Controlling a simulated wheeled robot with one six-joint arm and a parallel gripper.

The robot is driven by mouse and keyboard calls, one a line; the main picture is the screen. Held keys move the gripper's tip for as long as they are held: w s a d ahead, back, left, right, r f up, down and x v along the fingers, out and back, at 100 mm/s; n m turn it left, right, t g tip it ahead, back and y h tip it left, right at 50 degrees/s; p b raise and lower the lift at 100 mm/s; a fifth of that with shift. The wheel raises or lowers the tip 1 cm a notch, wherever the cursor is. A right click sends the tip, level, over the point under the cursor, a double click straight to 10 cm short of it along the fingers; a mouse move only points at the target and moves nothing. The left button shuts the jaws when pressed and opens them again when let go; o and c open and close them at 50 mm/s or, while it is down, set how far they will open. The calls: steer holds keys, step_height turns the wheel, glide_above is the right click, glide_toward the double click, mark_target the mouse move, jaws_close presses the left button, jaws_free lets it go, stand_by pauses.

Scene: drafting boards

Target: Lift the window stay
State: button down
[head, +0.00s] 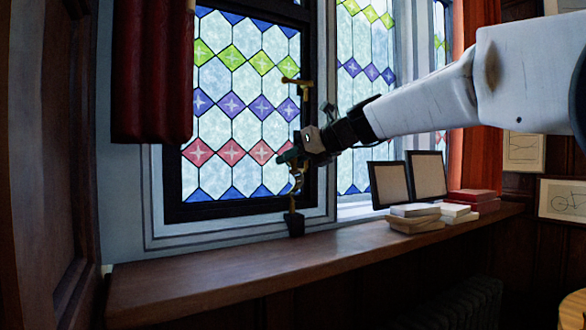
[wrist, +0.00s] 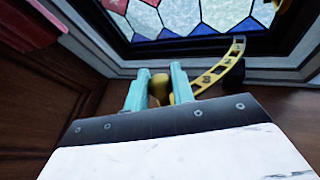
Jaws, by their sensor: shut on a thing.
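The window stay (wrist: 219,66) is a curved brass bar with a row of holes and a rounded knob end. In the wrist view its knob end (wrist: 160,88) sits between the two teal fingers of my gripper (wrist: 158,76), which are shut on it. The bar curves away to the right, towards a dark block at the frame. In the head view the stay (head: 297,180) hangs below my gripper (head: 285,157), above a small dark block (head: 293,222) on the sill. My gripper partly hides the stay's upper end there.
The leaded window (head: 230,110) has a dark frame; a brass handle (head: 297,81) is higher on its right side. A red curtain (head: 152,70) hangs at left. Two picture frames (head: 408,180) and stacked books (head: 414,218) stand on the wooden sill (head: 230,265). The sill's left part is clear.

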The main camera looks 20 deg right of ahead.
steer(key=c, duration=1.3)
jaws_free()
steer(key=v, duration=0.8)
steer(key=shift+w, duration=0.1)
